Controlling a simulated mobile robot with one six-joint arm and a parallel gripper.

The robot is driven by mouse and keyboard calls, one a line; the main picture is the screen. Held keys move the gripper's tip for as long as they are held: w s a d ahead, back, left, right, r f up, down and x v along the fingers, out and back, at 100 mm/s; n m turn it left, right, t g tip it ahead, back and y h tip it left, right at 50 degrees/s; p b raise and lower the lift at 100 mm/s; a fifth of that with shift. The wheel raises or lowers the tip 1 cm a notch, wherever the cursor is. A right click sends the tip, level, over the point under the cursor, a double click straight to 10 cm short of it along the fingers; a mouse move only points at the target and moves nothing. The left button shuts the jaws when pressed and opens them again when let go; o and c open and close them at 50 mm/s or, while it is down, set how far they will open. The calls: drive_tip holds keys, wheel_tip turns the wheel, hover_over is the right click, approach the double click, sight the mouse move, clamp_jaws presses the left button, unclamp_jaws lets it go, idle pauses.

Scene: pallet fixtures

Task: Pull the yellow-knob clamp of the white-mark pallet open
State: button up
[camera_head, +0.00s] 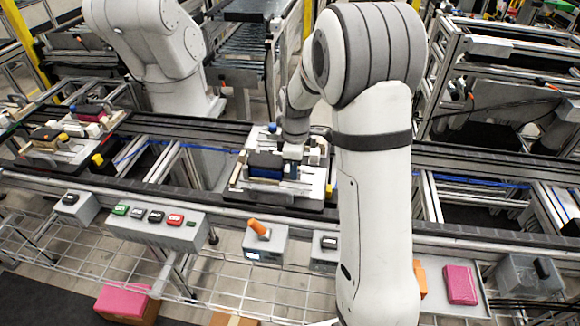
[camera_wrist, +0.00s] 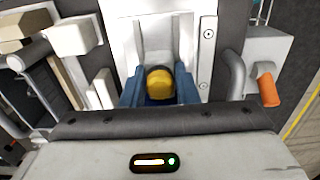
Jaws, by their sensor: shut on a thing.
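The yellow knob (camera_wrist: 160,82) of a clamp sits between the two blue fingers of my gripper (camera_wrist: 159,92) in the wrist view. My gripper is shut on it. In the head view my gripper (camera_head: 291,168) reaches down over the middle pallet (camera_head: 235,184) on the conveyor, and its fingers hide the held knob there. This pallet carries a dark blue block (camera_head: 265,165) and pale fixture parts. A white mark cannot be made out for sure, nor can how far the clamp stands open.
Another pallet (camera_head: 45,160) stands at the left on the conveyor, with dark red and yellow parts. A grey button box (camera_head: 155,225) and an orange-handled switch box (camera_head: 265,243) line the front rail. A white robot arm (camera_head: 160,50) stands behind the line. My own arm blocks the centre right.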

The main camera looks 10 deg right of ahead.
drive_tip(key=shift+d, duration=0.2)
drive_tip(key=shift+s+d, duration=0.25)
drive_tip(key=shift+d, duration=0.35)
drive_tip(key=shift+s+d, duration=0.2)
drive_tip(key=shift+d, duration=0.35)
drive_tip(key=o, duration=0.8)
drive_tip(key=shift+c, duration=0.2)
wheel_tip(320, 180, up, 8)
drive_tip(key=p, duration=0.5)
